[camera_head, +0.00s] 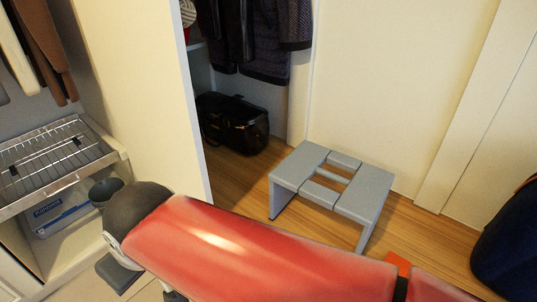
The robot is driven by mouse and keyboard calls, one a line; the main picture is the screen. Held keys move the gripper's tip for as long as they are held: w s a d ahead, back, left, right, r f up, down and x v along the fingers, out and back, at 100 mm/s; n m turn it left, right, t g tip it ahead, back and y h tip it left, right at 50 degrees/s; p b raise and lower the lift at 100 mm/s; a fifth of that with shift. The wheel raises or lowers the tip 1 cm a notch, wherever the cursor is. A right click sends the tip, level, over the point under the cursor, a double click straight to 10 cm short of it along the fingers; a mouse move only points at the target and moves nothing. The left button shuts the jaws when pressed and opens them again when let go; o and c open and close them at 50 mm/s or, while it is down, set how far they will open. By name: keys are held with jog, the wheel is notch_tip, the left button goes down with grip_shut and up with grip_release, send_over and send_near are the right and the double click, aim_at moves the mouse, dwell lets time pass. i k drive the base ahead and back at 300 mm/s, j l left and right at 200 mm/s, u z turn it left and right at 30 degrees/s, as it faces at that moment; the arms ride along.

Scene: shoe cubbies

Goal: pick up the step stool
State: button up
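The step stool (361,190) is grey, with a slatted top and a rectangular opening in its middle. It stands upright on the wood floor, right of centre, near the pale back wall. My red arm crosses the bottom of the view, in front of the stool and apart from its top in the picture. Small grey parts of my arm's end (119,271) show at the lower left, partly hidden behind the arm. Whether their fingers are open or shut is not clear. Nothing of mine is seen touching the stool.
A black bag (233,123) lies on the floor in the closet, under hanging dark clothes (262,40). A cream panel (150,95) stands left of the stool. A metal rack (52,165) is at far left. A dark blue object (508,245) stands at right. Floor around the stool is clear.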

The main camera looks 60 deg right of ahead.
aim_at(362, 200)
jog(key=z, duration=2.6)
jog(key=k+j+z, duration=0.1)
jog(key=k, duration=0.35)
